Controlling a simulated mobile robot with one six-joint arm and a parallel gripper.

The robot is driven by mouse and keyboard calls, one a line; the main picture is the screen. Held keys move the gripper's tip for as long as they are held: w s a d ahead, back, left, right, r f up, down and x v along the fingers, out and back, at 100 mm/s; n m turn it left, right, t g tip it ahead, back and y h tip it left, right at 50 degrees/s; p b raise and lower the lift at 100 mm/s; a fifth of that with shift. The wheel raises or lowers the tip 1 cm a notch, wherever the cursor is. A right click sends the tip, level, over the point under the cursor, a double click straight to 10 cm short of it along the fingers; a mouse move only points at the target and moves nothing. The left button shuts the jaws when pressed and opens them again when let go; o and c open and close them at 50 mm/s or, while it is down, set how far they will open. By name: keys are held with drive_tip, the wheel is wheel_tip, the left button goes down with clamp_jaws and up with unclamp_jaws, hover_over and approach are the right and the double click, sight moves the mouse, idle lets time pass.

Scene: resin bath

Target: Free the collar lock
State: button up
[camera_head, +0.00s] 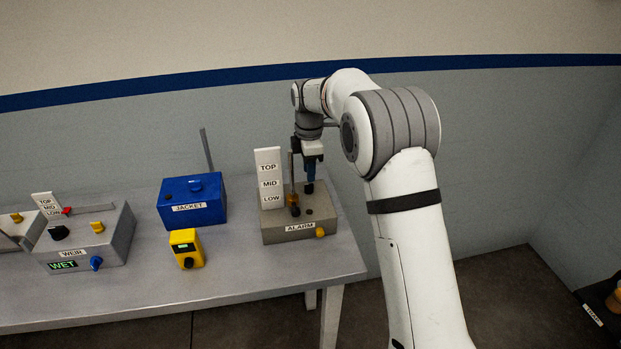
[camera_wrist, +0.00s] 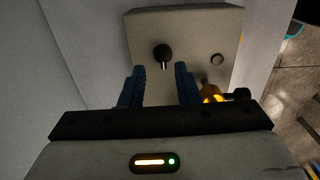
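The grey ALARM box (camera_head: 284,236) stands at the right end of the bench and shows from above in the wrist view (camera_wrist: 190,22). A thin upright rod (camera_head: 290,165) rises beside its TOP/MID/LOW scale plate (camera_head: 268,178). An orange collar (camera_wrist: 210,92) with a black side knob (camera_wrist: 241,94) sits just right of my right finger in the wrist view, partly hidden by my gripper. I cannot tell for certain which part is the lock. My gripper (camera_wrist: 160,88) has its blue fingers apart with nothing between them, above the box. A black knob (camera_wrist: 163,52) lies beyond the fingertips.
A blue JACKET box (camera_head: 176,200) stands left of the ALARM box, with a yellow unit (camera_head: 186,248) in front. The grey WEIR box (camera_head: 116,251) with its WET display is farther left. Bare bench shows along the front. A dark TRAP-side object (camera_head: 600,305) sits low at right.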

sight(309, 188)
drive_tip(key=shift+r, duration=1.85)
drive_tip(key=shift+r, duration=0.1)
drive_tip(key=s+d+r+m+t, duration=0.1)
drive_tip(key=s+d+r+m, duration=0.35)
drive_tip(key=s+d, duration=0.3)
drive_tip(key=s+d+r+m+t, duration=0.1)
drive_tip(key=s+d+r+m, duration=0.2)
drive_tip(key=s+d+m, duration=0.4)
drive_tip(key=s+d+f+m, duration=0.1)
drive_tip(key=s+d+m, duration=0.1)
drive_tip(key=s, duration=0.5)
drive_tip(key=s+d+f+m, duration=0.2)
drive_tip(key=s+m, duration=0.2)
drive_tip(key=s, duration=0.3)
drive_tip(key=s+d+f+m+t, duration=0.1)
drive_tip(key=s+d+m, duration=0.1)
drive_tip(key=s+m, duration=0.2)
drive_tip(key=s, duration=0.3)
drive_tip(key=shift+d+f, duration=0.15)
drive_tip(key=shift+s, duration=0.1)
